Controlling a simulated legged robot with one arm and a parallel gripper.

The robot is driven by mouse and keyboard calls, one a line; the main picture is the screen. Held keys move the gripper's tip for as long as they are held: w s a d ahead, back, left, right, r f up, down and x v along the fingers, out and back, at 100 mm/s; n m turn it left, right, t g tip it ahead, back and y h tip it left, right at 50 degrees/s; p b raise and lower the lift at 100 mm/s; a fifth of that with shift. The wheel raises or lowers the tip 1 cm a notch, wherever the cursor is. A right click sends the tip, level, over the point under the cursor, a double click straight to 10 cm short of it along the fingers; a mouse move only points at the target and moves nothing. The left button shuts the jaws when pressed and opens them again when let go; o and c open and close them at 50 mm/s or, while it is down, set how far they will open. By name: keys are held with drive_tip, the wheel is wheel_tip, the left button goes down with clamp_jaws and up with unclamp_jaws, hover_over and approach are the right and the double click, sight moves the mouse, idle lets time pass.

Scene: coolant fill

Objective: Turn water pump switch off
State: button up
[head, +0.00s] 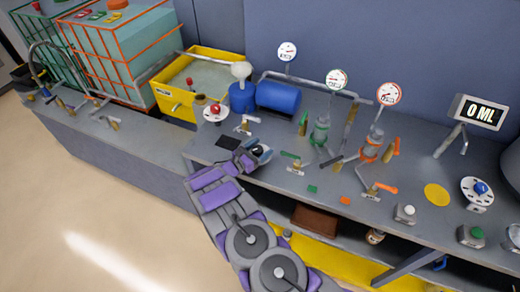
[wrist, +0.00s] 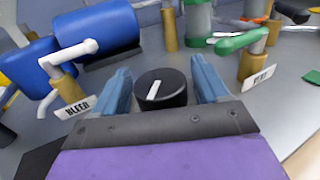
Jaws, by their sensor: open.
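A round black knob (wrist: 162,92) with a white pointer line stands between my fingers in the wrist view. No label on it shows, so I cannot tell for sure that it is the water pump switch. My gripper (wrist: 160,70) is open, with one blue finger on each side of the knob; I cannot tell whether they touch it. In the head view my gripper (head: 258,152) is low over the grey bench, in front of the blue pump (head: 278,97), and mostly hides the knob.
A white-handled BLEED valve (wrist: 68,60) stands close on the left in the wrist view, and a green-handled valve (wrist: 243,43) close on the right. Gauges, pipes and an orange-handled valve (head: 378,188) stand further right. A yellow tank (head: 200,85) is behind left.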

drive_tip(key=c, duration=1)
